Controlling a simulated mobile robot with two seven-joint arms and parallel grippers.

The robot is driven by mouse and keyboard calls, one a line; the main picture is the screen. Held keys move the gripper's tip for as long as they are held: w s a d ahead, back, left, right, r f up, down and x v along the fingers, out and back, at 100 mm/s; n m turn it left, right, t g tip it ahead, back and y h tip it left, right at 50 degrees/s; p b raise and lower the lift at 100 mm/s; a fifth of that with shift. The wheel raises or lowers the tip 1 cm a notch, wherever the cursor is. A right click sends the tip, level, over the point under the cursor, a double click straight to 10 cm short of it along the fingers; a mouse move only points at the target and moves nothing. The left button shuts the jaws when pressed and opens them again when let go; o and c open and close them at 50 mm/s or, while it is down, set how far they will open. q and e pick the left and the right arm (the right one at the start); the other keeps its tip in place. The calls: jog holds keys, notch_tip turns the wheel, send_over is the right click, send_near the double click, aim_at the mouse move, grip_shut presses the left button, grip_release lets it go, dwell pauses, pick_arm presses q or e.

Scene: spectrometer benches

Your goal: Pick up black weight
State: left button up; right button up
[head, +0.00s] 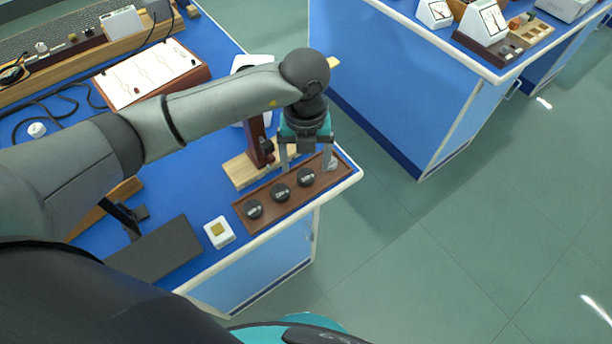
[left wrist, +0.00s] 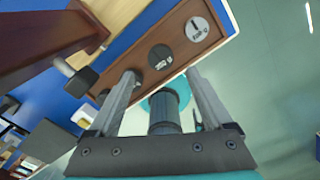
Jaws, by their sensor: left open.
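Three black weights stand in a row in a brown wooden tray (head: 240,222) on the blue bench: a left one (head: 254,209), a middle one (head: 280,193) and a right one (head: 306,177). A silver weight (head: 331,163) stands at the tray's far right end. My left gripper (head: 306,166) is open and empty above the right part of the tray, pointing down. In the left wrist view its open fingers (left wrist: 163,78) are near a black weight (left wrist: 160,57), with the silver weight (left wrist: 196,28) farther off. My right gripper is not in view.
A wooden stand (head: 242,171) with a dark red post is close behind the tray. A white dish with a gold square (head: 219,231) and a dark grey plate (head: 160,252) lie to the left. The bench edge runs just in front of the tray.

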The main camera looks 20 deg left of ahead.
aim_at(306, 175)
pick_arm(q)
jog(key=f, duration=0.3)
jog(key=f+b, duration=0.1)
jog(key=f, duration=0.1)
jog(key=shift+w, duration=0.4)
jog(key=shift+c, duration=0.2)
grip_shut()
